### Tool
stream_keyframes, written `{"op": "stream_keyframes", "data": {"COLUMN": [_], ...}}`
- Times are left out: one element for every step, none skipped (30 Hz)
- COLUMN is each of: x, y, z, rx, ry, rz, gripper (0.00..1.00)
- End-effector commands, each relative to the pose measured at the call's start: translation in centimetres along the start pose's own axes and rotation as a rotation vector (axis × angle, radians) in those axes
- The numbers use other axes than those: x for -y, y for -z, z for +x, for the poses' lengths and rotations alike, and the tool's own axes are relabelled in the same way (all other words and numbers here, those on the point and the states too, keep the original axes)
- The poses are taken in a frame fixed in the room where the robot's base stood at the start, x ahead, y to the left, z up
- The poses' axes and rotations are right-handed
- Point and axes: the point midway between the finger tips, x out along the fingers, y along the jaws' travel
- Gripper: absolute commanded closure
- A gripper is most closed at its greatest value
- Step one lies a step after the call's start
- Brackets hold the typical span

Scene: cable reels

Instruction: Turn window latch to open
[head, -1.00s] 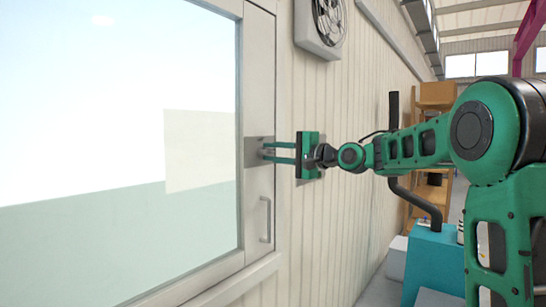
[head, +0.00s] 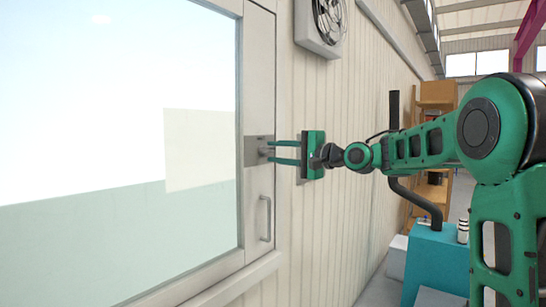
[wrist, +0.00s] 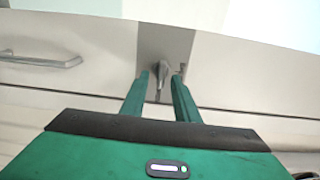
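The window latch is a small metal lever (wrist: 161,80) on a grey plate (head: 259,151) set in the white window frame. In the wrist view the lever stands between the tips of my gripper's two green fingers (wrist: 160,77). The fingers are apart, with a visible gap on each side of the lever, so my gripper (head: 270,152) is open and holds nothing. In the head view the fingers point left at the plate, and the lever is small and partly hidden by them.
A bar handle (head: 265,219) is on the frame below the latch; it also shows in the wrist view (wrist: 45,61). A fan (head: 321,22) hangs on the wall above. A teal box (head: 437,262) and wooden shelves (head: 437,150) stand to the right.

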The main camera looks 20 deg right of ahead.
Motion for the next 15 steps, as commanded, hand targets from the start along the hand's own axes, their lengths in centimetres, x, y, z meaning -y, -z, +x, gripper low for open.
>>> {"op": "stream_keyframes", "data": {"x": [0.0,0.0,0.0,0.0,0.0,0.0,-0.1,-0.1,-0.1,-0.1,-0.1,-0.2,-0.2,-0.2,-0.2], "y": [0.1,0.1,0.2,0.2,0.2,0.2,0.3,0.3,0.3,0.3,0.3,0.3,0.3,0.3,0.3], "z": [-0.9,-1.5,-2.2,-2.8,-3.4,-4.2,-4.7,-5.2,-5.9,-6.4,-6.8,-7.3,-7.7,-8.0,-8.3], "rx": [-0.004,-0.004,-0.006,-0.005,-0.006,-0.006,-0.006,-0.005,-0.006,-0.005,-0.006,-0.006,-0.005,-0.005,-0.005], "ry": [0.000,0.000,0.000,0.000,0.000,0.000,-0.001,-0.001,-0.002,-0.001,-0.001,-0.002,-0.002,-0.002,-0.002], "rz": [0.000,0.001,0.001,0.001,0.001,0.002,0.002,0.002,0.001,0.001,0.002,0.003,0.003,0.003,0.003], "gripper": [0.72,0.72,0.72,0.72,0.72,0.72,0.72,0.72,0.72,0.72,0.72,0.72,0.72,0.72,0.72]}}
